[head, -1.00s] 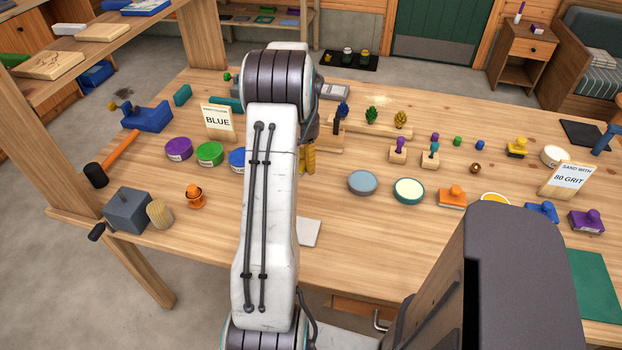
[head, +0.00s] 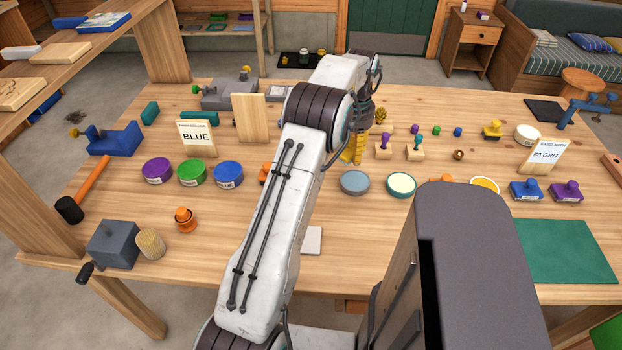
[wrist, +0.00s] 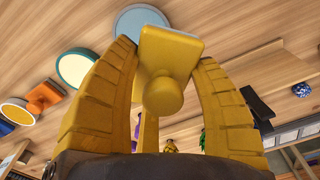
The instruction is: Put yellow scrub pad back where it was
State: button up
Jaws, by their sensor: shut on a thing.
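In the wrist view, the yellow scrub pad (wrist: 172,45), a rectangular plate with a round knob, sits between the fingers of my gripper (wrist: 165,85). The fingers are shut on it. In the head view my yellow gripper (head: 357,150) points down over the middle of the table, just behind the grey-blue disc (head: 354,182). The held pad cannot be made out there. A similar yellow knobbed piece (head: 492,130) stands at the back right. A blue pad (head: 526,191) and a purple pad (head: 567,192) lie at the right. An orange pad (wrist: 43,97) shows in the wrist view.
A cream disc with a teal rim (head: 401,185) lies right of the grey-blue one. Small wooden holders (head: 414,150) stand right of my gripper. A sign reading 80 GRIT (head: 547,152) and a green mat (head: 565,250) are at the right. The front left middle is mostly bare.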

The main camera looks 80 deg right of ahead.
jog(key=w+f, duration=0.1)
jog(key=w, duration=0.1)
jog(key=w+a+f+p, duration=0.1)
jog(key=w+f, duration=0.1)
jog(key=w, duration=0.1)
jog(key=w+a+f+p, duration=0.1)
jog(key=w, duration=0.2)
jog(key=shift+w+f, duration=0.25)
jog(key=shift+f, duration=0.15)
jog(key=shift+w+f, duration=0.45)
jog(key=shift+w, duration=0.1)
jog(key=shift+a+f+p, duration=0.1)
jog(key=shift+f+p, duration=0.3)
jog(key=shift+p, duration=0.45)
jog(key=shift+f+p, duration=0.45)
jog(key=shift+f, duration=1.2)
jog(key=shift+f, duration=0.15)
jog(key=o, duration=1.2)
jog(key=shift+c, duration=0.2)
